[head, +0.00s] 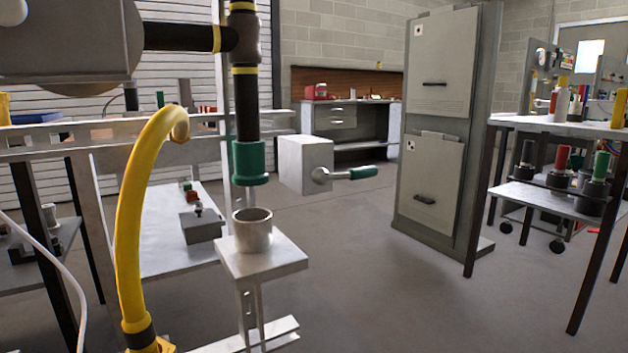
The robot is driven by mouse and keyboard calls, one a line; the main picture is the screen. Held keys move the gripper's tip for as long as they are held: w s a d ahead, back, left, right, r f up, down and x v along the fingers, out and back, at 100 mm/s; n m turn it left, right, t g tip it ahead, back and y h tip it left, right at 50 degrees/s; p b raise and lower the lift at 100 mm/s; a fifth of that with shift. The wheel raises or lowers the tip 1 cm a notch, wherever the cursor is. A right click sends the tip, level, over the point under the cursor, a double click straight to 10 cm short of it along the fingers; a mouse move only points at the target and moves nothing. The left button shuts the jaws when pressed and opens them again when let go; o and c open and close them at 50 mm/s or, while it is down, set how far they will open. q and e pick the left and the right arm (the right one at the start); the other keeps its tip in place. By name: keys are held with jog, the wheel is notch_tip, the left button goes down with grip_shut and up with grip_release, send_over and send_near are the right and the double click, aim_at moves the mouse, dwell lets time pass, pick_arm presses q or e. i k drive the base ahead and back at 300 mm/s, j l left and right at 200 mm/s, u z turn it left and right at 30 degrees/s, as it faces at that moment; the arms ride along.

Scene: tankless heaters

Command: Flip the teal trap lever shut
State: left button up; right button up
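A lever with a teal-green grip (352,174) sticks out to the right, nearly level, from a round pivot on a pale grey box (304,164) in the middle of the head view. The box sits just right of a teal-green collar (250,163) at the lower end of a black vertical pipe (245,110). Below the collar, an open metal cup (252,230) stands on a small square plate (262,258). Neither of my grippers shows in the head view, and nothing is seen touching the lever.
A thick yellow hose (130,230) curves up at the left front. A metal rail frame (50,152) and a low table (150,255) stand at left. A tall grey cabinet (440,110) and a two-level table (555,125) stand at right. The floor between is clear.

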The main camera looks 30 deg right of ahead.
aim_at(320, 175)
jog(key=z, duration=0.9)
jog(key=l, duration=0.1)
